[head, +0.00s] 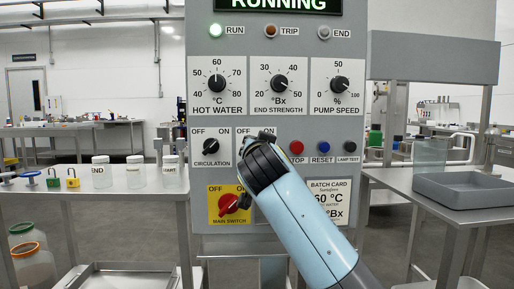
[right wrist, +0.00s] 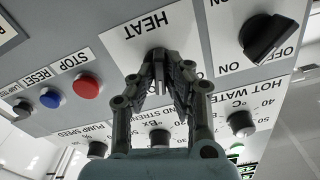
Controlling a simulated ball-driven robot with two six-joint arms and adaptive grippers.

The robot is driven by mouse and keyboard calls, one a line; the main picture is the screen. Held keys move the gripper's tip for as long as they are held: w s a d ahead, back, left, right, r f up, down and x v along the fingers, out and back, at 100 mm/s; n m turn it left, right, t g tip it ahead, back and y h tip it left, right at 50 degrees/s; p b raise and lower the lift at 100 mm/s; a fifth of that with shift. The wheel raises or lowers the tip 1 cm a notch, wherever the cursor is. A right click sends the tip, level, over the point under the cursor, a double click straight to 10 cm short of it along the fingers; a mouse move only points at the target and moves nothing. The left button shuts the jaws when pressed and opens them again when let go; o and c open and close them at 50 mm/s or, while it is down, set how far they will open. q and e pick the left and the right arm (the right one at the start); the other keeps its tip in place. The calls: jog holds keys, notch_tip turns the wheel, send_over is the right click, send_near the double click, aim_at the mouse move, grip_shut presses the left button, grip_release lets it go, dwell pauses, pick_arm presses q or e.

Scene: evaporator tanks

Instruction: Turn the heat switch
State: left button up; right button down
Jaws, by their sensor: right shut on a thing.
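The heat switch plate (right wrist: 148,28) is white and carries the word HEAT, upside down in the right wrist view. In the head view only the upper left part of this plate (head: 243,136) shows, beside the circulation switch. My right gripper (right wrist: 162,68) has its dark fingers closed together at the plate, shut on the heat switch knob. The fingers hide most of the knob, so its pointing direction cannot be told. In the head view my right gripper (head: 262,160) and arm cover the switch. My left gripper is in neither view.
The black circulation knob (head: 211,146) is close on the left, and the red main switch (head: 229,203) is below. The red stop button (head: 296,148) and blue reset button (head: 323,147) are on the right. Dials sit above. A grey tray (head: 470,203) stands on the right table.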

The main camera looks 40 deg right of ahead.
jog(key=shift+f+m+b, duration=0.1)
jog(key=shift+m+b, duration=0.65)
jog(key=shift+m, duration=0.25)
